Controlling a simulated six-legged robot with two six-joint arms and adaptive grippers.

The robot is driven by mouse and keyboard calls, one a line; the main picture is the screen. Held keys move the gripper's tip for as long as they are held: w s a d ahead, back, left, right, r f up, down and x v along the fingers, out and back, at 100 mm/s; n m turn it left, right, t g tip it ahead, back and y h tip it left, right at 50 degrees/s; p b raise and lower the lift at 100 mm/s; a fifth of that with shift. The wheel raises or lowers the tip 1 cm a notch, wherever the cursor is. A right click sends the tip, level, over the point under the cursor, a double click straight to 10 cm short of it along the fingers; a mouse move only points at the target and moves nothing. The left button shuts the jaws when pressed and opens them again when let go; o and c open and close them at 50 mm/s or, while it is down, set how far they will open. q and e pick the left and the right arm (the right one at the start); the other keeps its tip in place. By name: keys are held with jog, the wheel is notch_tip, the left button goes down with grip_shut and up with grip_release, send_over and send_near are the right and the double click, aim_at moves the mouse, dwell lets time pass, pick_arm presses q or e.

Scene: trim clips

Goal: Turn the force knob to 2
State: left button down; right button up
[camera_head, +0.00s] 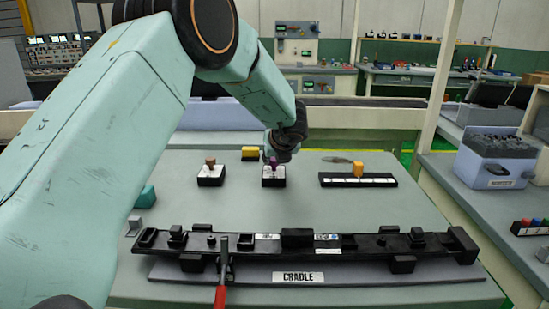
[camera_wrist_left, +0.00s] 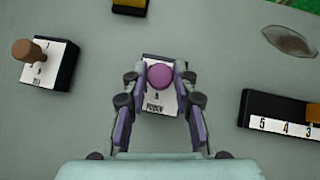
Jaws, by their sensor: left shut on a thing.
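The force knob (camera_wrist_left: 161,76) is a round purple knob on a small black box with a white top plate (camera_wrist_left: 158,100). The plate's lettering is small and partly covered, so I cannot read the setting. In the head view the purple knob (camera_head: 273,161) stands upright on its box on the grey-green table. My left gripper (camera_wrist_left: 160,80) reaches down over the box with one finger on each side of the knob, shut on it. In the head view the left gripper (camera_head: 278,155) partly hides the box's back. My right gripper is not in view.
A brown-knobbed box (camera_head: 211,175) stands left; a slider box with an orange handle (camera_head: 358,170) stands right. A yellow block (camera_head: 250,153) lies behind. A black trim strip lies on the cradle (camera_head: 365,272) in front, with a red-handled tool (camera_head: 220,296).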

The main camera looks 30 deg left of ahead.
pick_arm(q)
jog(key=shift+m, duration=0.3)
jog(key=shift+a+t+h+b, duration=0.1)
jog(key=shift+t+h+b, duration=0.2)
jog(key=shift+s+a+m+t+h, duration=0.1)
jog(key=shift+m+t+h, duration=0.35)
jog(key=shift+m, duration=0.45)
jog(key=shift+r+m+h, duration=0.1)
jog(key=shift+m+h, duration=0.45)
jog(key=shift+m, duration=0.35)
jog(key=shift+a+r+m+t+h+p, duration=0.15)
jog(key=shift+m+t+h+p, duration=0.3)
jog(key=shift+m+h+p, duration=0.6)
jog(key=m+h+p, duration=0.1)
jog(key=m+p, duration=0.1)
jog(key=p, duration=0.2)
jog(key=shift+a+m+h, duration=0.1)
jog(key=shift+m+h, duration=0.15)
jog(key=c, duration=1.1)
grip_release()
jog(key=shift+f, duration=0.2)
